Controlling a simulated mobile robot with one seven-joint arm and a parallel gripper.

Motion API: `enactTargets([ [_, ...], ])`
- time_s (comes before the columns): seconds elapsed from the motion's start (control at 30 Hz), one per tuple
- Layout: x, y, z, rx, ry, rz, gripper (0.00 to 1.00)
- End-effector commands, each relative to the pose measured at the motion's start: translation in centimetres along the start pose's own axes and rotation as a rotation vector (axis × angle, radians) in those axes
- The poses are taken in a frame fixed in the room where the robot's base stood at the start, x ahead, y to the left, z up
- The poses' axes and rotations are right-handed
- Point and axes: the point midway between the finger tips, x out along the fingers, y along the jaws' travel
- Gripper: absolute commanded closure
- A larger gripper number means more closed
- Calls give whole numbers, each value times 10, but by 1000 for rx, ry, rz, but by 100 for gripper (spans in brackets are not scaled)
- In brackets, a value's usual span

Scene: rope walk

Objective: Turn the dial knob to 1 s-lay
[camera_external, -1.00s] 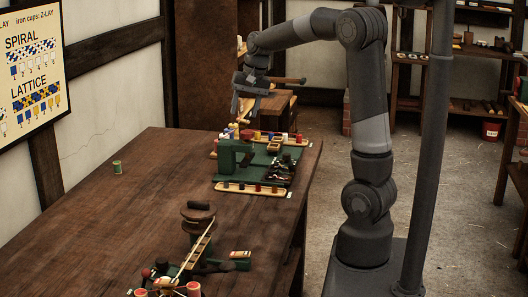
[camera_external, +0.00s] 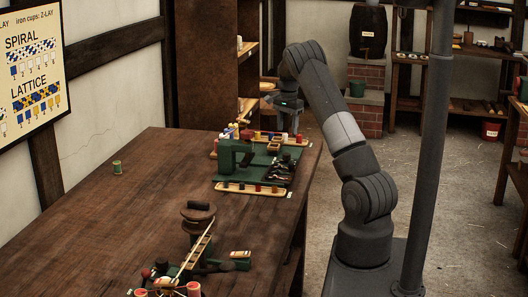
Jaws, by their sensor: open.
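The dial knob cannot be made out for certain; its marks are too small to read. A green machine (camera_external: 227,158) stands on the bench's far right part, with small dark and metal parts on its right side. A second device with a dark round top (camera_external: 198,208) and a slanted light bar stands on the near part of the bench. My gripper (camera_external: 288,118) is open and empty, pointing down beyond the green machine, near the bench's far right corner. It appears apart from everything; its fingertips are small and dark.
A green spool (camera_external: 117,167) stands alone at the left. The left middle of the wooden bench (camera_external: 120,220) is clear. A barrel (camera_external: 368,30) on bricks stands behind.

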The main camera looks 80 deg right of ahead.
Motion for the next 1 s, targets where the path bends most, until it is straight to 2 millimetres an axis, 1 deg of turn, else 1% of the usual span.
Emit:
enactTargets([
  [0.17,25,1,0,1,-1,4,50],
  [0.4,71,1,1,-1,-2,3,50],
  [0.53,90,1,1,-1,-1,2,50],
  [0.7,102,1,0,-1,-1,0,50],
  [1.0,104,0,1,-1,0,0,50],
])
